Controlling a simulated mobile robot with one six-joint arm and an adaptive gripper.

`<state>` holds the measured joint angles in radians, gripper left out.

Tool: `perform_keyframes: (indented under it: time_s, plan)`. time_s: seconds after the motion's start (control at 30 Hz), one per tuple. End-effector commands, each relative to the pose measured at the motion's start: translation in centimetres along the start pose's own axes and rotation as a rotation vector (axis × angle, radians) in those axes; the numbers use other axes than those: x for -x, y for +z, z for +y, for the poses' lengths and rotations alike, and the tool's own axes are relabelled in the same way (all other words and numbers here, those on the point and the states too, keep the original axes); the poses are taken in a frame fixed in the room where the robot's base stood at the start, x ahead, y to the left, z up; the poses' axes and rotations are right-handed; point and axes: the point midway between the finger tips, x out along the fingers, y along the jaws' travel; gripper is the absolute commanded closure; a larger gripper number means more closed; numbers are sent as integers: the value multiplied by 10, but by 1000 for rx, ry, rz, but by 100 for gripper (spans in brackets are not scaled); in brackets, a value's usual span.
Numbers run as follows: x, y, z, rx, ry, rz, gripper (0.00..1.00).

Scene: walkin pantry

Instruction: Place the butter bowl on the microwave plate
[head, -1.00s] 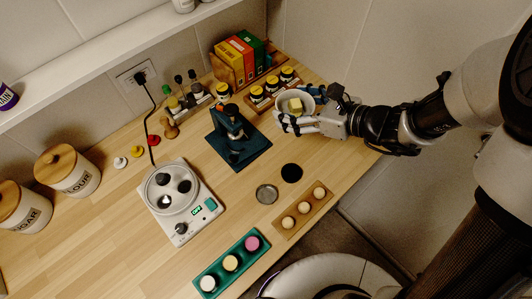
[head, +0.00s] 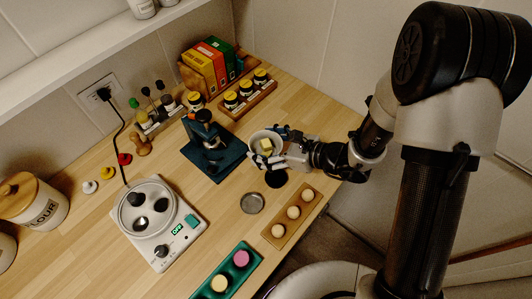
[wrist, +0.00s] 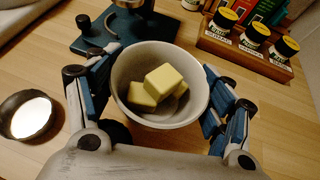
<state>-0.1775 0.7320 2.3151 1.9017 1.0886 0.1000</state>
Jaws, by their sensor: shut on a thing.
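The white butter bowl (head: 256,138) holds pale yellow butter cubes, and my gripper (head: 270,160) is shut on it. In the wrist view, my gripper's blue-and-grey fingers lie on both sides of the bowl (wrist: 123,75), with several butter pieces (wrist: 155,85) inside. The bowl is roughly upright, close behind a black disc (head: 276,180); its exact height above the counter is unclear. A white appliance (head: 176,248) with a round grey plate (head: 163,212) and a green "OFF" display stands at left front. I cannot confirm that this is the microwave plate.
A dark teal stand (head: 225,162) is left of the bowl. A small round metal dish (head: 252,203), a wooden tray (head: 280,228) of pale balls and a green tray (head: 212,272) lie in front. A jar rack (head: 262,92) is behind. Bare counter lies between stand and appliance.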

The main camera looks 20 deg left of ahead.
Motion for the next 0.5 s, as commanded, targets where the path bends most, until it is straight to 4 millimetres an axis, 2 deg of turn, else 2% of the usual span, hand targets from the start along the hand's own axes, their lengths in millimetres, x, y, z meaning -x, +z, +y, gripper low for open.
perform_keyframes:
  time_s: [0.1,0.2,0.5]
  plan:
    - [-10,-20,0,-2,2,1,61]
    - [-15,-31,0,-1,1,0,61]
    - [-15,-31,0,1,0,-1,61]
